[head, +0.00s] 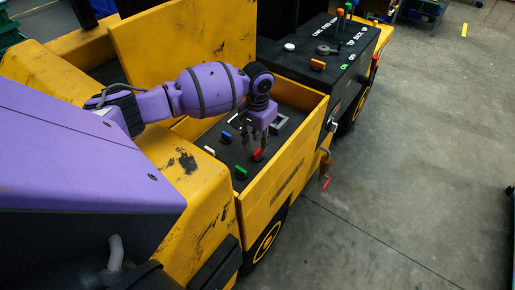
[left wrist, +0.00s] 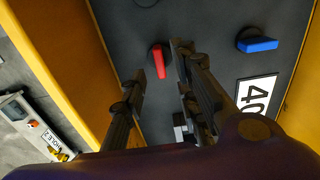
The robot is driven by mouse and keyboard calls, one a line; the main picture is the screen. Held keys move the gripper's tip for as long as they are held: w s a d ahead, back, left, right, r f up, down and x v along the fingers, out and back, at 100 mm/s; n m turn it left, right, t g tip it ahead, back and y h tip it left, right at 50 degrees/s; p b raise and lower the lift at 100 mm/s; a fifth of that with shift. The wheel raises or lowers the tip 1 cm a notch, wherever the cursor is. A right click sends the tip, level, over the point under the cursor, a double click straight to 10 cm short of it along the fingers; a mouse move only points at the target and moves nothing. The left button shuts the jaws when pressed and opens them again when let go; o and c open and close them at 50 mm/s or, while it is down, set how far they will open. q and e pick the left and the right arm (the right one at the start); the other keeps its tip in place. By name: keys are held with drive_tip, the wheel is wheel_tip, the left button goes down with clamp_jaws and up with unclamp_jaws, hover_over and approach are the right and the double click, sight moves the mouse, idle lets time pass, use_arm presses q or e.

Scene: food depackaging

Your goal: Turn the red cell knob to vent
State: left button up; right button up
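The red cell knob (head: 257,154) sits on the dark panel (head: 220,158) inside the yellow-walled recess of the machine. My left gripper (head: 257,147) points down at it from above. In the left wrist view the red knob (left wrist: 159,64) is a narrow bar on a round dark base, and it runs nearly up and down the picture. The fingers of my left gripper (left wrist: 157,65) are apart, one on each side of the knob. The right fingertip looks close to the base; I cannot tell whether it touches. My right gripper is not in view.
A blue knob (head: 227,136), a white knob (head: 209,151) and a green knob (head: 240,172) share the panel. A label reading 40 (left wrist: 258,94) lies near the blue knob in the wrist view. The yellow side wall (head: 285,159) stands close beside the gripper.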

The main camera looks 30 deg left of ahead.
sight(257, 151)
use_arm(q)
wheel_tip(257, 151, up, 8)
drive_tip(key=shift+f, duration=0.25)
idle(0.5)
